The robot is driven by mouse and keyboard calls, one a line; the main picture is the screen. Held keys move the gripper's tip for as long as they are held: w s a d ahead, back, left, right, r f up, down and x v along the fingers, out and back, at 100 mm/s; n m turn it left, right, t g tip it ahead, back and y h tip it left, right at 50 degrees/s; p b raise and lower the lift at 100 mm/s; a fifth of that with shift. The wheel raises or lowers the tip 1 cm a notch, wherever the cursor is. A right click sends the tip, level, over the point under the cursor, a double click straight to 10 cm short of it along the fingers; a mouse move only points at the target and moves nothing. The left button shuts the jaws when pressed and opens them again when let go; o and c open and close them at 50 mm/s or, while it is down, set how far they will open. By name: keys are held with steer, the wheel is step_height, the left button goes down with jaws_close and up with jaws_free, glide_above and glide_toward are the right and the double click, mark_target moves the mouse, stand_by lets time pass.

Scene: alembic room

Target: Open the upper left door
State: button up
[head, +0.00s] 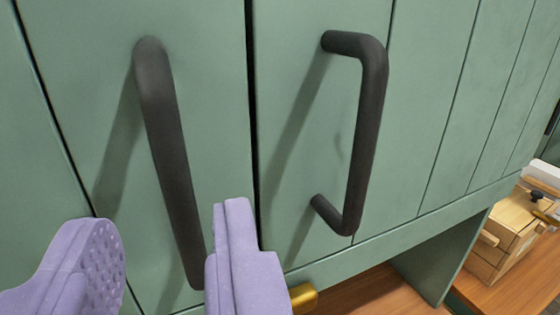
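The upper left door (210,90) is a green panelled cabinet door on the left, and it looks shut. A dark bar handle (168,140) runs down it. My gripper (170,235) is open, with one purple finger at the lower left and one at the lower middle. The lower part of the handle shows in the gap between the fingers, close beside the right finger. I cannot tell whether they touch. The handle's lower end is partly hidden by that finger.
The right green door (300,110) is shut across a narrow dark seam and has its own dark handle (370,120). A brass-coloured piece (303,297) shows below the doors. A small wooden drawer box (505,235) stands at the lower right on a brown wooden surface (380,295).

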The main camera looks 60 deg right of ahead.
mark_target(174, 192)
steer(key=x, duration=0.5)
steer(key=shift+w+d, duration=0.25)
steer(key=shift+d, duration=0.05)
steer(key=shift+c, duration=0.4)
jaws_close()
